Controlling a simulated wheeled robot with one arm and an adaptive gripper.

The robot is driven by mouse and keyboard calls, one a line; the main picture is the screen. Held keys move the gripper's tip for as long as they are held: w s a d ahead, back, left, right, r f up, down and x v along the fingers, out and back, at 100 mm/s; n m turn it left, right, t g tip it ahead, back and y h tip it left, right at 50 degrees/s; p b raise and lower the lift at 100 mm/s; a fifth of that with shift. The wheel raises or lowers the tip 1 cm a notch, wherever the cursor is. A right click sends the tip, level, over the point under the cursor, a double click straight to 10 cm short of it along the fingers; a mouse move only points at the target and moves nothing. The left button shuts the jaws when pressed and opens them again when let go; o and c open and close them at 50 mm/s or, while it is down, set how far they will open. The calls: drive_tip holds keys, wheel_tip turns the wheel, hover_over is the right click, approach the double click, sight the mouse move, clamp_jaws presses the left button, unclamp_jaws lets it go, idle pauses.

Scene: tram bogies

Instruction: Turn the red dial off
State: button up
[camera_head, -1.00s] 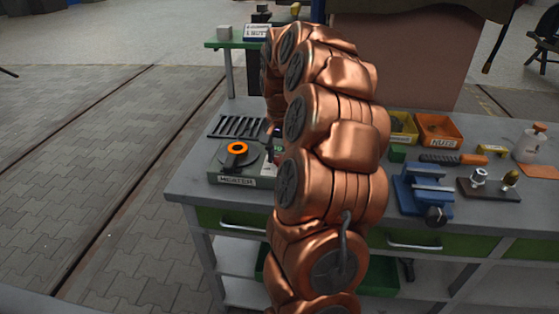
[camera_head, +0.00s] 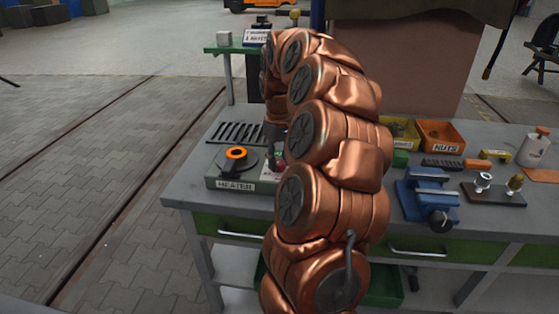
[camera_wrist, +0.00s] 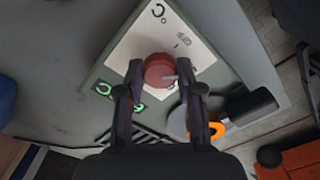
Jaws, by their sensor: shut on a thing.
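The red dial (camera_wrist: 160,71) sits on the pale control panel (camera_wrist: 130,50) of the heater (camera_head: 235,186). In the wrist view its light pointer mark faces right, while the printed OFF lettering is on the panel above and to the right of the dial. My gripper (camera_wrist: 160,67) has one finger on each side of the dial and is shut on it. A lit green display (camera_wrist: 120,92) is left of the dial, partly behind a finger. In the head view my arm hides most of the panel, and only a small bit of red shows.
On the heater's left lies a dark round piece with an orange ring (camera_head: 236,153). A slotted grille (camera_head: 238,132) is behind it. On the bench to the right are a blue vise (camera_head: 427,195), a NUTS bin (camera_head: 440,136) and a white bottle (camera_head: 534,147).

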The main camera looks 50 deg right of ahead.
sight(279, 162)
drive_tip(key=n, duration=0.4)
drive_tip(key=shift+r+n+p, duration=0.1)
drive_tip(key=shift+n+p, duration=0.2)
drive_tip(key=n+p, duration=0.1)
drive_tip(key=n, duration=0.3)
drive_tip(key=shift+w, duration=0.1)
drive_tip(key=shift+n, duration=0.3)
drive_tip(key=o, duration=1.2)
drive_tip(key=shift+c, duration=0.2)
wheel_tip(279, 162, up, 12)
